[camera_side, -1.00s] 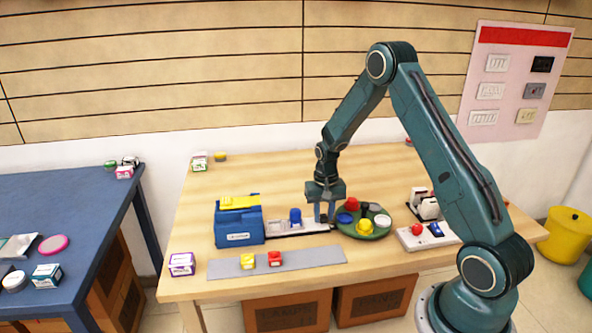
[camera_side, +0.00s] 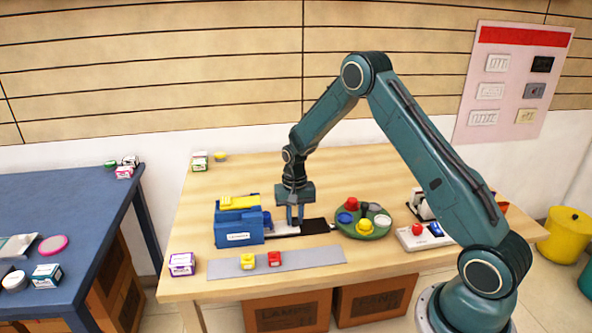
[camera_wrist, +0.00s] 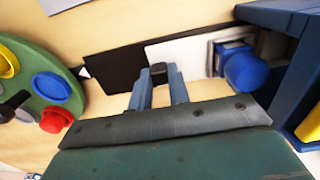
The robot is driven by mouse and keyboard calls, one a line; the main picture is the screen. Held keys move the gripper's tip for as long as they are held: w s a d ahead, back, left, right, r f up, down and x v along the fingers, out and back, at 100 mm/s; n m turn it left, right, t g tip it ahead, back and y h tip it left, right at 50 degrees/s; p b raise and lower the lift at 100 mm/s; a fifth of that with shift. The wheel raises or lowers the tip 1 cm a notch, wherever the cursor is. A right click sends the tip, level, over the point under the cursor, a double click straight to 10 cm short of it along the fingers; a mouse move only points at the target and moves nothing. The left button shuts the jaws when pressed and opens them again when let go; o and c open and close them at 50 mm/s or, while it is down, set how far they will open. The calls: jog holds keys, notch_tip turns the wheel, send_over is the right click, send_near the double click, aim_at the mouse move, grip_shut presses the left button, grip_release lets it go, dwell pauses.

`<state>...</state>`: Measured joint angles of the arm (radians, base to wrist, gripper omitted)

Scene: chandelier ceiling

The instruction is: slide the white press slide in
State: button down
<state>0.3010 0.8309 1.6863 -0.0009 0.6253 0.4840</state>
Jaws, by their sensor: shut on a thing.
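The white press slide (camera_side: 284,231) lies partly inside the blue press (camera_side: 240,230), which has a yellow top. In the wrist view the slide (camera_wrist: 185,58) is a white plate carrying a blue part (camera_wrist: 245,70) at the press opening. My gripper (camera_side: 295,219) stands over the slide's outer end. In the wrist view my gripper (camera_wrist: 158,72) is shut on a small black knob (camera_wrist: 158,68) at that end. The dark track (camera_side: 316,226) lies bare behind the slide.
A green round tray (camera_side: 378,232) with coloured pieces stands right of the track. A grey strip (camera_side: 310,256) with a yellow and a red block lies in front. A white panel (camera_side: 410,243) with a red button is farther right.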

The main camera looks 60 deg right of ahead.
jog(key=shift+w+a, duration=0.1)
jog(key=shift+w, duration=0.05)
jog(key=c, duration=1.6)
grip_release()
jog(key=shift+r, duration=0.1)
notch_tip(320, 180, up, 14)
jog(key=shift+o, duration=1.4)
jog(key=m, duration=1.8)
jog(key=shift+a, duration=0.1)
